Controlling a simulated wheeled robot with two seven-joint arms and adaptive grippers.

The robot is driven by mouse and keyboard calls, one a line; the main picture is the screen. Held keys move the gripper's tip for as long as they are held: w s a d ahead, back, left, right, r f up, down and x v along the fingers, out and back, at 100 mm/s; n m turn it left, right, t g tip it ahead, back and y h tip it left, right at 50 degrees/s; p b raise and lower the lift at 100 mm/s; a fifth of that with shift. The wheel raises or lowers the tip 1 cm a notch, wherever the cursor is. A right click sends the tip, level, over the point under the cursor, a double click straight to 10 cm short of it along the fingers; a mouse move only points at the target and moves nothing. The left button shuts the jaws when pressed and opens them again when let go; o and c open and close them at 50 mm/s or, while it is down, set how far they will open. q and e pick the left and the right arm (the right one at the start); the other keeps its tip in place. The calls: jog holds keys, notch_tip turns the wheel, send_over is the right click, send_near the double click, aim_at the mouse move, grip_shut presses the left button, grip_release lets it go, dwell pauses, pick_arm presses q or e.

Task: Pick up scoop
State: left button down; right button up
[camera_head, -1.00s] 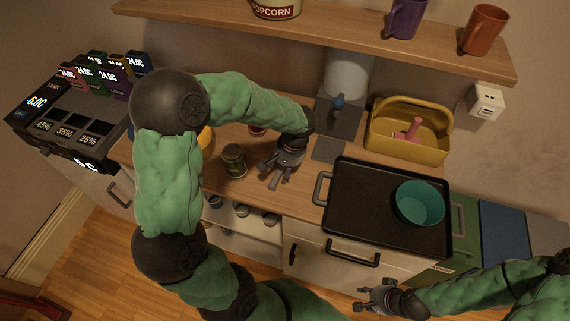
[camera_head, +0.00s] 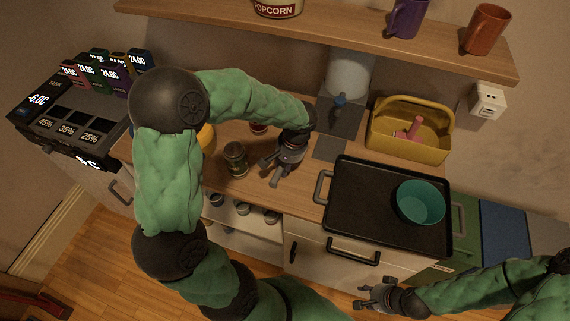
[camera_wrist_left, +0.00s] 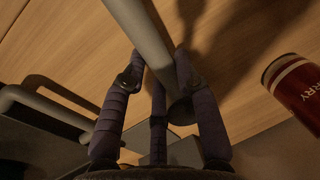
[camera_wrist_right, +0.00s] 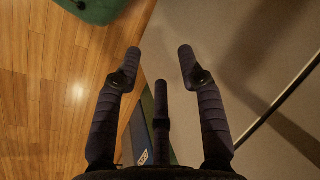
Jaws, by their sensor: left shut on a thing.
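My left gripper (camera_head: 277,167) is over the wooden counter, to the right of a dark jar. In the left wrist view its fingers (camera_wrist_left: 158,85) are shut on a smooth grey rod, which looks like the handle of the scoop (camera_wrist_left: 147,35). The rod slants up between the fingers and runs out of the top of that view, so the scoop's bowl cannot be made out. In the head view the gripper largely hides it. My right gripper (camera_head: 366,296) is open and empty at the lower right, in front of the cabinets. Its spread fingers show in the right wrist view (camera_wrist_right: 160,75).
The dark jar (camera_head: 235,158) stands close to the left gripper. A black tray (camera_head: 365,205) with a teal bowl (camera_head: 420,203) lies to the right. A yellow caddy (camera_head: 395,149) stands behind it. A shelf (camera_head: 345,35) with mugs overhangs the counter.

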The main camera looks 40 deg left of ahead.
pick_arm(q)
notch_tip(320, 180, up, 2)
jog(key=shift+r+p, duration=0.2)
jog(key=shift+p, duration=0.15)
jog(key=s+d+r+p, duration=0.2)
jog(key=d+r+p, duration=0.1)
jog(key=d+r, duration=0.6)
jog(key=d, duration=0.4)
jog(key=shift+s+d+r+p, duration=0.2)
jog(key=shift+d+r+p, duration=0.1)
jog(key=shift+d+r, duration=0.1)
